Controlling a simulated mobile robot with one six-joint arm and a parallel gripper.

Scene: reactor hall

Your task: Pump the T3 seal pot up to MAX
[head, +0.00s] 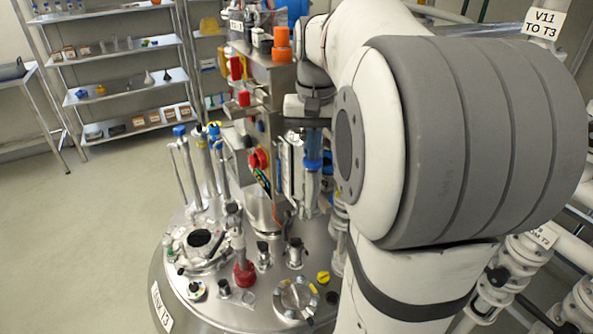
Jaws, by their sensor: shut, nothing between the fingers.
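The tank T3 (225,300) is a round steel vessel with a crowded lid, and its label (160,307) is at the lower left. Above the lid stands an upright clear cylinder with a blue section (312,160), partly behind my arm; it may be the seal pot, but I cannot tell. No MAX mark or liquid level is readable. My gripper (303,108) is small and mostly hidden by my arm, just above this cylinder. It is shut and empty. I cannot tell whether it touches anything.
A steel post with red and orange fittings (283,45) rises behind the lid. Tall pipes with blue caps (201,150) stand on the lid's left. Shelves (120,90) line the back left. White flanged pipes (520,255) are at right. The left floor is clear.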

